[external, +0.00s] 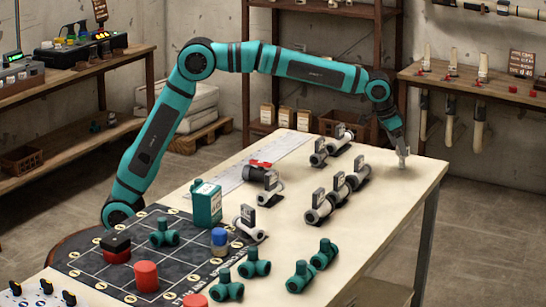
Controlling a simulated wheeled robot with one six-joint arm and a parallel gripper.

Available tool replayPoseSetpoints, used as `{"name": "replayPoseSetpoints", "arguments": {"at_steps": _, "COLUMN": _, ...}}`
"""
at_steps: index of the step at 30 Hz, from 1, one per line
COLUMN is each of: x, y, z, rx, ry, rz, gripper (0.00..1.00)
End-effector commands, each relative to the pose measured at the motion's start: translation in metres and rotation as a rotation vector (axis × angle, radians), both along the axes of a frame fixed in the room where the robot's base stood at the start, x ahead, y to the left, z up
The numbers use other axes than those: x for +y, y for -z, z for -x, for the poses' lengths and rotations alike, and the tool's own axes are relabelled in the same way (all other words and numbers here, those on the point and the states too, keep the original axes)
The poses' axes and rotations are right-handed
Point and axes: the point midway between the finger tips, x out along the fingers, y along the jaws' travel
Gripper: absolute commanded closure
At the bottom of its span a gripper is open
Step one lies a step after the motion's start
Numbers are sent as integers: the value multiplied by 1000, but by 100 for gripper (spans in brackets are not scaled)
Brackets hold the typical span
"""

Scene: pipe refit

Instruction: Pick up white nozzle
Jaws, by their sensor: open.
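My gripper (403,158) is at the end of the teal arm, pointing down just above the far right end of the pale workbench (385,205). It is open, and its fingers look small and light grey at this distance. I cannot make out a white nozzle at the fingers; a small one there could be hidden or blend in with them. Several upright whitish nozzle-like pieces (483,66) with red parts at their bases stand on the wooden shelf at the back right, apart from my gripper.
Grey valve pieces with dark tags (318,208) stand in rows left of my gripper. Teal pipe fittings (324,254), a teal canister (206,204) and red cylinders (147,276) are nearer, around a dark grid mat (95,262). The bench's right front is clear.

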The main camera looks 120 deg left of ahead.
Motion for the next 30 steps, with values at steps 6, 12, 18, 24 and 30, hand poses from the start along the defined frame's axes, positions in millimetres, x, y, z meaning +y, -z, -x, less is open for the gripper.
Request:
{"name": "replayPoseSetpoints", "arguments": {"at_steps": 6, "x": 8, "y": 24, "z": -11, "rx": 2, "ry": 0, "rz": 1, "gripper": 31}}
{"name": "replayPoseSetpoints", "arguments": {"at_steps": 12, "x": 13, "y": 42, "z": -17, "rx": 0, "ry": 1, "rz": 0, "gripper": 31}}
{"name": "replayPoseSetpoints", "arguments": {"at_steps": 18, "x": 13, "y": 43, "z": -17, "rx": -1, "ry": 2, "rz": 1, "gripper": 31}}
{"name": "replayPoseSetpoints", "arguments": {"at_steps": 24, "x": 13, "y": 43, "z": -17, "rx": 0, "ry": 1, "rz": 0, "gripper": 68}}
{"name": "replayPoseSetpoints", "arguments": {"at_steps": 30, "x": 13, "y": 43, "z": -17, "rx": 0, "ry": 1, "rz": 0, "gripper": 79}}
